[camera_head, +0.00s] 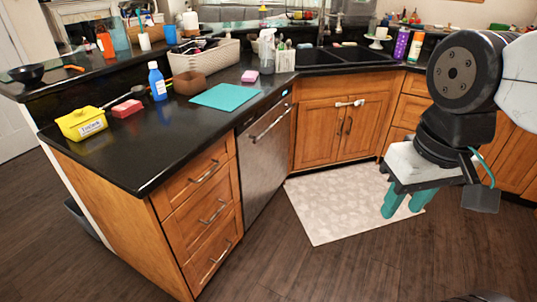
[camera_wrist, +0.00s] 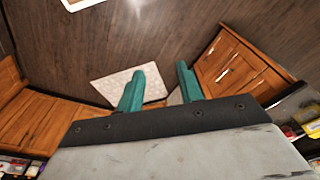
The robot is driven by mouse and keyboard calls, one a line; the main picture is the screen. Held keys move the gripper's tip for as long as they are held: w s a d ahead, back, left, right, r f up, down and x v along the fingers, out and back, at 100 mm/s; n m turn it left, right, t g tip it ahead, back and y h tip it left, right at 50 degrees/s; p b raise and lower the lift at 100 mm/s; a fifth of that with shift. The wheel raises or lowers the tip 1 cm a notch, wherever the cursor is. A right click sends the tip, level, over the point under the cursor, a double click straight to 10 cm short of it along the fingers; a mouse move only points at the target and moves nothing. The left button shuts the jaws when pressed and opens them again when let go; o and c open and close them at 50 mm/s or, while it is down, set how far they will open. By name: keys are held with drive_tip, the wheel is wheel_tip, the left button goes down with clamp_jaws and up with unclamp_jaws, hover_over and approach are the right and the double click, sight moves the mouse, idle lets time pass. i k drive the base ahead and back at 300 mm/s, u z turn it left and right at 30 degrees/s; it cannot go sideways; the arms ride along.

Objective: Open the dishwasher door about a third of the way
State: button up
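The dishwasher (camera_head: 262,160) has a stainless steel door set into the counter between a bank of wooden drawers and the sink cabinet. Its door looks shut, with a bar handle (camera_head: 270,124) across the top. My gripper (camera_head: 404,208) is at the right in the head view, above the floor and mat, well apart from the dishwasher. Its two green fingers are spread with nothing between them. The fingers also show in the wrist view (camera_wrist: 161,90), pointing toward the floor and mat. The dishwasher is hard to make out in the wrist view.
A light patterned mat (camera_head: 335,205) lies before the sink cabinet (camera_head: 335,130). Wooden drawers (camera_head: 205,205) with bar handles stand left of the dishwasher. The counter above holds a teal mat (camera_head: 225,97), a yellow container (camera_head: 82,123) and several bottles. The dark wood floor before the dishwasher is clear.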

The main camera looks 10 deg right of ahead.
sight(262, 140)
drive_tip(key=i, duration=0.95)
drive_tip(key=z, duration=0.1)
